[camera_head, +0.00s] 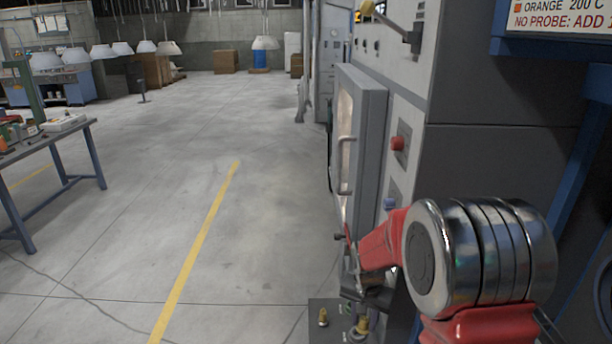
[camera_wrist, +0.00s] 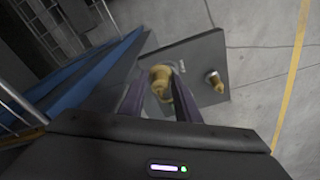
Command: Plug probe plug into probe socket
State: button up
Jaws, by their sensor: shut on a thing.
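My gripper (camera_wrist: 160,95) has its two dark fingers on either side of a brass-coloured, rounded fitting, which I take to be the probe plug (camera_wrist: 160,79). The fitting lies over or on a dark grey panel (camera_wrist: 197,53); I cannot tell if it touches it. A second, smaller brass fitting (camera_wrist: 216,83) stands on the panel to the right, clear of the fingers. In the head view the panel (camera_head: 317,307) is at the bottom edge, with brass fittings left (camera_head: 323,319) and right (camera_head: 361,326). I cannot tell which part is the probe socket. My red arm partly hides the gripper.
A tall grey cabinet with an open door (camera_head: 366,120) and a red button (camera_head: 398,143) stands to the right. A workbench (camera_head: 45,145) is at the left. White hanging hoods (camera_head: 168,48) are at the back. The floor with a yellow line (camera_head: 205,235) is clear.

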jog(key=w+f, duration=0.3)
jog(key=w, duration=1.2)
jog(key=shift+a+f, duration=0.15)
dwell(2.1)
jog(key=shift+s+f, duration=0.1)
jog(key=shift+f, duration=0.4)
dwell(1.3)
jog(key=shift+d+f, duration=0.15)
jog(key=shift+f, duration=0.7)
jog(key=shift+d+f, duration=0.1)
jog(key=shift+f, duration=0.75)
dwell(0.8)
